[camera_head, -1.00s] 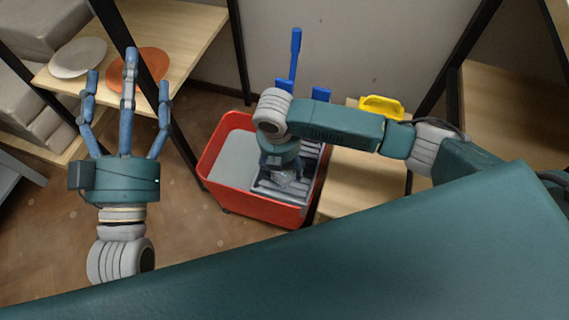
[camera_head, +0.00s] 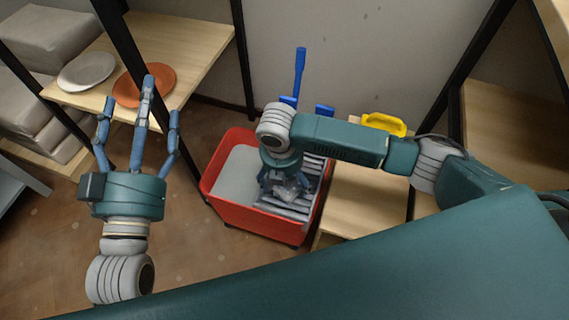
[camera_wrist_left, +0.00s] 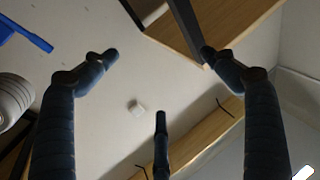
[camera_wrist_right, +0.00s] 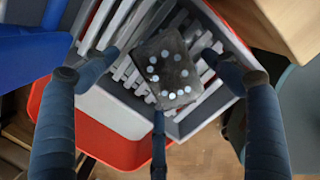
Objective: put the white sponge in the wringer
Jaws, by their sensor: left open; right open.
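The wringer (camera_head: 283,208) is a grey slatted tray in the right part of a red bucket (camera_head: 252,219). Its pale slats also show in the right wrist view (camera_wrist_right: 128,62). A greyish block with pale round spots (camera_wrist_right: 168,67), apparently the white sponge in shade, lies over the slats. My right gripper (camera_head: 284,184) points down over the wringer. In the right wrist view its three fingers (camera_wrist_right: 160,76) are spread around the block, and I see none clearly gripping it. My left gripper (camera_head: 141,108) is open, empty and raised, left of the bucket.
A blue handle (camera_head: 299,72) rises behind the bucket. A yellow-handled thing (camera_head: 384,124) is on a wooden shelf (camera_head: 362,205) at the bucket's right. Behind my left gripper, a shelf holds a white plate (camera_head: 86,71) and an orange plate (camera_head: 155,82). Floor left of the bucket is clear.

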